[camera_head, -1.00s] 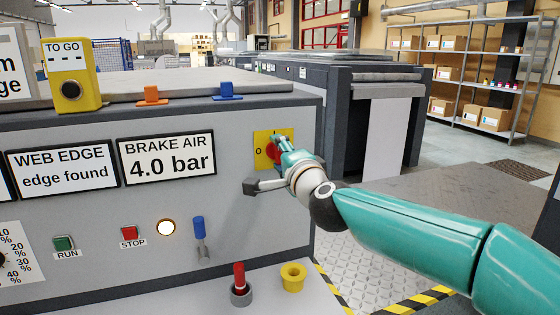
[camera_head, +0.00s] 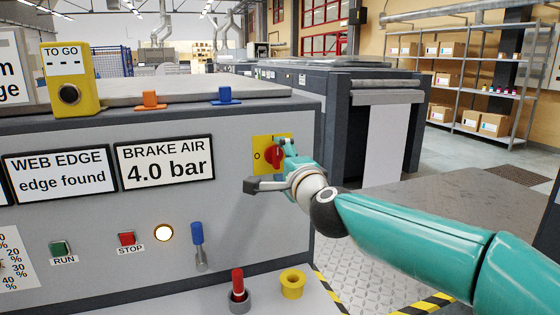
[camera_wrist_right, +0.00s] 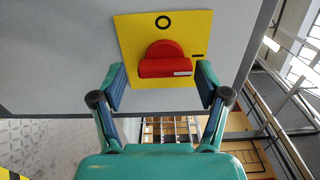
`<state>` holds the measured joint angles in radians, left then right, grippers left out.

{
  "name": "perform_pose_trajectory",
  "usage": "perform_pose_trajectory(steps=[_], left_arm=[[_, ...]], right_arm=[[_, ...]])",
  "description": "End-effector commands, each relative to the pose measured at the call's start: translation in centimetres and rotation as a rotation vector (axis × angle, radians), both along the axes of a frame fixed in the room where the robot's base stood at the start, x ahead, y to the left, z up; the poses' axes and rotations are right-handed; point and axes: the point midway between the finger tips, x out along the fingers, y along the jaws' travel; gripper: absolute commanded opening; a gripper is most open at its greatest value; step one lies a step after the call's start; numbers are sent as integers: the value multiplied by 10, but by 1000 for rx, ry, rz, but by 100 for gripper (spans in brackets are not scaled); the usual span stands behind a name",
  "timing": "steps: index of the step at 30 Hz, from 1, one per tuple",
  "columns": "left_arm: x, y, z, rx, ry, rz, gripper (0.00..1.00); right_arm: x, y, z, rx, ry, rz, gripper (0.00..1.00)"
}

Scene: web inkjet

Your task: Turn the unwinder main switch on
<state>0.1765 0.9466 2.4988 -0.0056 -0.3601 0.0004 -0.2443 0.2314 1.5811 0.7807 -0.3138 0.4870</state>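The unwinder switch is a red rotary handle (camera_head: 274,157) on a yellow plate (camera_head: 259,143), at the right end of the grey machine front. In the wrist view the plate (camera_wrist_right: 130,30) has an O at the top and a bar mark on the right. There the red handle (camera_wrist_right: 165,67) lies level, its white stripe at the right end, on the bar-mark side. My right gripper (camera_head: 268,165) is open in front of the plate. In the wrist view its fingers (camera_wrist_right: 161,85) stand either side of the handle, with gaps. My left gripper is not in view.
Green RUN (camera_head: 60,248) and red STOP (camera_head: 127,238) buttons, a lit lamp (camera_head: 163,232) and a blue lever (camera_head: 197,234) sit left of the switch. A red-topped knob (camera_head: 238,284) and yellow ring (camera_head: 292,284) stand on the ledge below.

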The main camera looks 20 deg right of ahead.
Motion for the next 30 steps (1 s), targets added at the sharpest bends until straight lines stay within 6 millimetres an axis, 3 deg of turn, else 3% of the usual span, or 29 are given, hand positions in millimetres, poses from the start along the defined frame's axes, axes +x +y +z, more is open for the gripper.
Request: perform_pose_trajectory(steps=[14, 30], left_arm=[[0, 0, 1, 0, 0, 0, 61], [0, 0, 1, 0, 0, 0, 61]], right_arm=[[-11, 2, 4, -3, -5, 5, 79], [-106, -2, 2, -1, -4, 4, 79]])
